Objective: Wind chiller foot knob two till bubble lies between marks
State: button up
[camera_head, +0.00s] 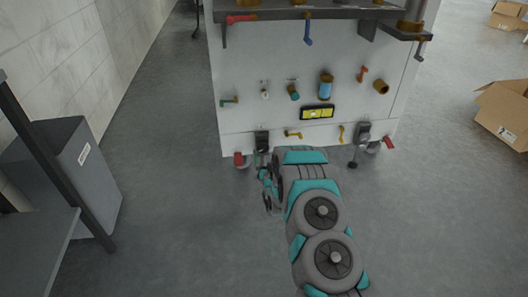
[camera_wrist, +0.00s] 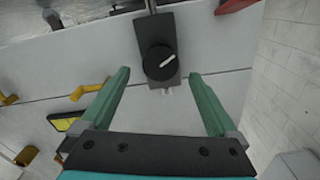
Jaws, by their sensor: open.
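The white chiller cabinet (camera_head: 290,75) stands ahead, with a black foot knob unit (camera_head: 262,140) low at its left and another black foot knob unit (camera_head: 363,131) low at its right. My gripper (camera_head: 263,170) is low by the left one. In the wrist view my gripper (camera_wrist: 159,76) is open, its green fingers apart, with a round black knob (camera_wrist: 158,62) with a white pointer line between and beyond the tips. No finger visibly touches it. The yellow level (camera_head: 317,112) sits on the cabinet front; its bubble is too small to read. Labels for knob numbers are not readable.
Yellow handles (camera_head: 293,135), a red lever (camera_head: 389,142) and several valves are on or near the cabinet front. A grey bin (camera_head: 75,170) stands at left. Cardboard boxes (camera_head: 505,115) are at right. The floor between is clear.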

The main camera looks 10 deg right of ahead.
aim_at(263, 148)
jog(key=shift+w, duration=1.95)
jog(key=shift+c, duration=0.2)
jog(key=c, duration=1.3)
jog(key=shift+n, duration=0.3)
